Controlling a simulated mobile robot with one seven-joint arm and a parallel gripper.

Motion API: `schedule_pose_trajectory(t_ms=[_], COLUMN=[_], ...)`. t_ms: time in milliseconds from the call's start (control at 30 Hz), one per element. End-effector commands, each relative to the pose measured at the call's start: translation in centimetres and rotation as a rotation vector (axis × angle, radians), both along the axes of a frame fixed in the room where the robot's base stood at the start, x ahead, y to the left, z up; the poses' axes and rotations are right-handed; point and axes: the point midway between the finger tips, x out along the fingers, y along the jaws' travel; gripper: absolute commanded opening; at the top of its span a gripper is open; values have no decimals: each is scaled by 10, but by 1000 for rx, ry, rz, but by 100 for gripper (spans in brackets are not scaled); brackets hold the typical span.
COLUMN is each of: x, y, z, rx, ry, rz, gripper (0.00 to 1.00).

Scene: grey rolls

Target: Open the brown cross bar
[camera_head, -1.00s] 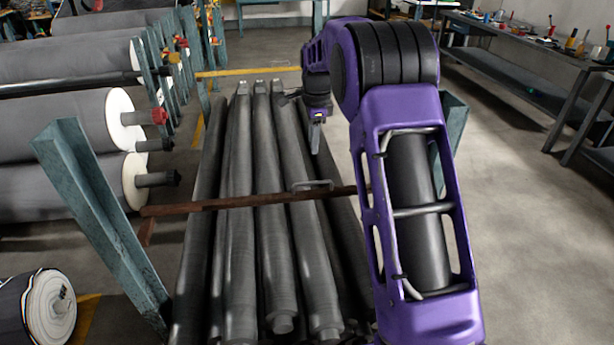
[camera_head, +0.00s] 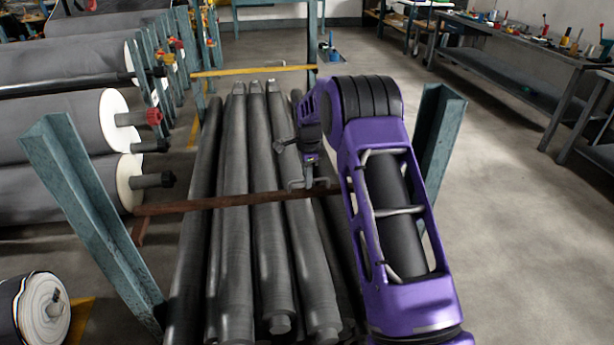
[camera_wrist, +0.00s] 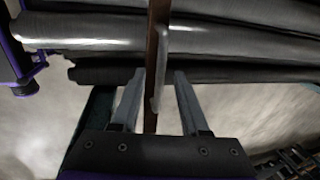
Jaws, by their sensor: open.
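The brown cross bar (camera_head: 232,200) spans the grey rolls between two teal posts in the head view. Its grey handle (camera_head: 295,184) stands up near the bar's right part. My gripper (camera_head: 309,180) is at the handle in that view, partly hidden by my purple arm. In the wrist view, the brown bar (camera_wrist: 151,58) runs upright through the picture and the handle (camera_wrist: 162,62) lies along it. My gripper (camera_wrist: 158,77) is open, with one finger on each side of the bar and handle. I cannot tell whether a finger touches them.
Long grey rolls (camera_head: 266,220) lie side by side under the bar. Teal posts stand left (camera_head: 95,215) and right (camera_head: 440,130). Large fabric rolls (camera_head: 60,125) fill the left. A workbench (camera_head: 520,60) stands at the right, with clear floor before it.

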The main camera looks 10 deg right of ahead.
Motion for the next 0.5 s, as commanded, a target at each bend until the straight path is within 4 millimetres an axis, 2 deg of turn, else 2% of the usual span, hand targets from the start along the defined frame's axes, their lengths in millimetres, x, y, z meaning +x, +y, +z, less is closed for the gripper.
schedule_pose_trajectory(t_ms=[167, 400, 433, 500], x=[0, 0, 0, 0], y=[0, 0, 0, 0], z=[0, 1, 1, 1], rx=[0, 0, 0, 0], ry=[-1, 0, 0, 0], rz=[0, 0, 0, 0], gripper=[45, 3, 0, 0])
